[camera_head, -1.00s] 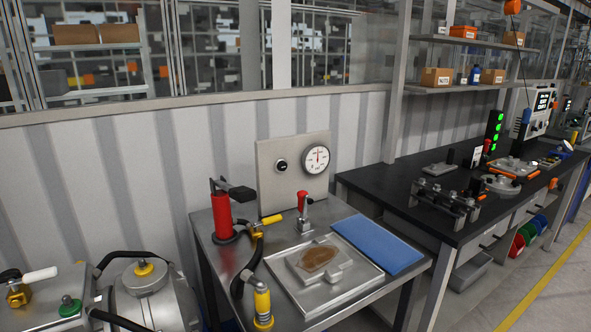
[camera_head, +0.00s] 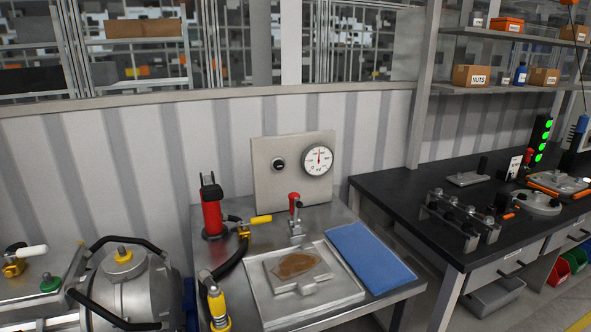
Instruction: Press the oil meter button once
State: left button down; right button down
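A light metal panel (camera_head: 264,187) stands upright at the back of the steel table. It carries a round dial gauge (camera_head: 317,160) with a white face, its needle pointing up. Neither of my grippers is in view.
In front of the panel are a red cylinder (camera_head: 212,216), a red-topped lever clamp (camera_head: 296,222), a steel tray (camera_head: 345,288) holding an oily plate, and a blue cloth (camera_head: 370,257). A tank (camera_head: 127,290) stands left. A black workbench (camera_head: 392,198) stands right.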

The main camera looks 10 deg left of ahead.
aim_at(278, 165)
jog(key=i+l, duration=0.1)
jog(key=l, duration=0.45)
jog(key=i+l+u, duration=0.1)
jog(key=l, duration=0.4)
jog(key=i+l, duration=0.1)
jog(key=l, duration=0.45)
jog(key=i+u, duration=0.05)
